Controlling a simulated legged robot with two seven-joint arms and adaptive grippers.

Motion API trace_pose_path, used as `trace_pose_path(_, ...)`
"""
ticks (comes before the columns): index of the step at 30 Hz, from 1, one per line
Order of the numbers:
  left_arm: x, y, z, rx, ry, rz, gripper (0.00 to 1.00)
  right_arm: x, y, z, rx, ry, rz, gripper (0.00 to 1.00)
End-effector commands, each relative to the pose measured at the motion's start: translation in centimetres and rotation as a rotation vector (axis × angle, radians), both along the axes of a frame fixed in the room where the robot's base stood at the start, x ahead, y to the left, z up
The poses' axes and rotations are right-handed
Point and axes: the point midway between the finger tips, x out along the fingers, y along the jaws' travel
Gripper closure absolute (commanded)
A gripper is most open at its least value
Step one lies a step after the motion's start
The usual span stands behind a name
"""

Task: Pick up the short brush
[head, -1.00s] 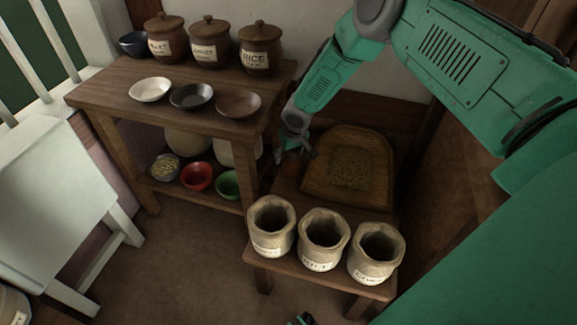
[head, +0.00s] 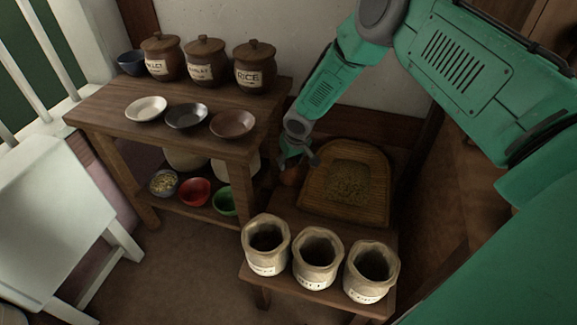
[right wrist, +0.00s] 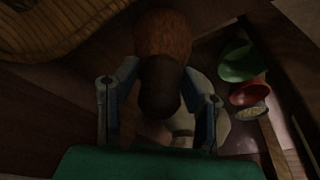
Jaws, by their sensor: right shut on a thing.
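The short brush shows in the right wrist view, with a rounded orange-brown bristle head (right wrist: 165,36) and a dark stubby handle (right wrist: 159,88). My right gripper (right wrist: 160,100) has its two fingers on either side of the handle and is shut on it. In the head view my right gripper (head: 298,156) is over the back left of the low bench, beside the woven tray. A small reddish-brown part of the brush (head: 290,176) shows below its fingers. I cannot tell whether the brush touches the bench. My left gripper is not in view.
The woven tray (head: 318,207) with grain lies right of the gripper. Several open sacks (head: 316,262) stand along the bench's front. Left is a wooden table (head: 193,100) with lidded jars (head: 254,70) and shallow bowls (head: 232,124). A white chair (head: 55,215) stands far left.

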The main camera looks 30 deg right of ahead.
Motion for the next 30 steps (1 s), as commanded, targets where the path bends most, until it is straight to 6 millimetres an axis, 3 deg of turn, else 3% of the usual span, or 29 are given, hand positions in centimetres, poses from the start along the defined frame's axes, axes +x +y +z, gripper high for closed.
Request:
trace_pose_path(1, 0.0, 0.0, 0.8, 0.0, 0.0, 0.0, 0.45, 0.1, 0.1, 1.5, -0.002, -0.002, 0.002, 0.93)
trace_pose_path(6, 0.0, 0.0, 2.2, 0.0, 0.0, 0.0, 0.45, -0.4, -0.1, 4.3, -0.007, 0.002, 0.002, 0.93)
trace_pose_path(21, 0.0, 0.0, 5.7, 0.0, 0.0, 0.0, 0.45, -10.5, -7.9, 3.7, -0.001, 0.004, -0.002, 0.94)
trace_pose_path(30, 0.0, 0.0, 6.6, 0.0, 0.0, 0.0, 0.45, -13.8, -10.3, 3.7, -0.003, 0.0, 0.001, 0.94)
